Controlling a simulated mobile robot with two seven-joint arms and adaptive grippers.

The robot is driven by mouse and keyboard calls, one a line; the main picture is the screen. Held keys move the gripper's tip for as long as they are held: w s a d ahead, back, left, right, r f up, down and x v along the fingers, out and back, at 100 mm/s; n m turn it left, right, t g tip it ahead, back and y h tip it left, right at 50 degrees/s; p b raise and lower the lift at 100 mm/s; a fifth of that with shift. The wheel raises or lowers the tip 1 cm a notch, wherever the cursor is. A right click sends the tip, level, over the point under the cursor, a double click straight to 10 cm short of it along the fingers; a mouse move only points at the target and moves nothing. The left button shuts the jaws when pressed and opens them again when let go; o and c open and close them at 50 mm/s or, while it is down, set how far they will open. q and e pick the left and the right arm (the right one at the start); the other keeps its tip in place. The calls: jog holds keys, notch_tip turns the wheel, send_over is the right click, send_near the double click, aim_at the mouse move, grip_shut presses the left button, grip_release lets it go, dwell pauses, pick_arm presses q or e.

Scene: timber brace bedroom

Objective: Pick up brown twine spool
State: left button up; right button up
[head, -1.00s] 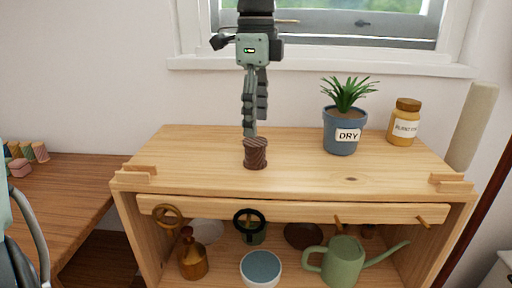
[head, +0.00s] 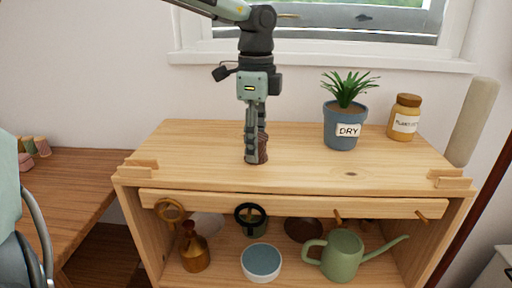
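The brown twine spool (head: 263,151) stands upright on the light wooden bench top, near its middle. My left gripper (head: 256,150) points straight down at it from above. One finger covers the left part of the spool in the head view, and the other finger is mostly hidden behind. The fingers reach down along the spool's sides, close to the bench top. I cannot tell whether they press on the spool or stand slightly apart from it. My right gripper is not in view.
A blue pot labelled DRY with a spiky plant (head: 343,125) and an amber jar (head: 404,117) stand to the right on the bench (head: 190,150). A green watering can (head: 341,256) and a bowl (head: 261,263) sit on the shelf below. The bench top left of the spool is clear.

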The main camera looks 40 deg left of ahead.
pick_arm(q)
jog(key=c, duration=0.6)
jog(key=shift+r, duration=0.15)
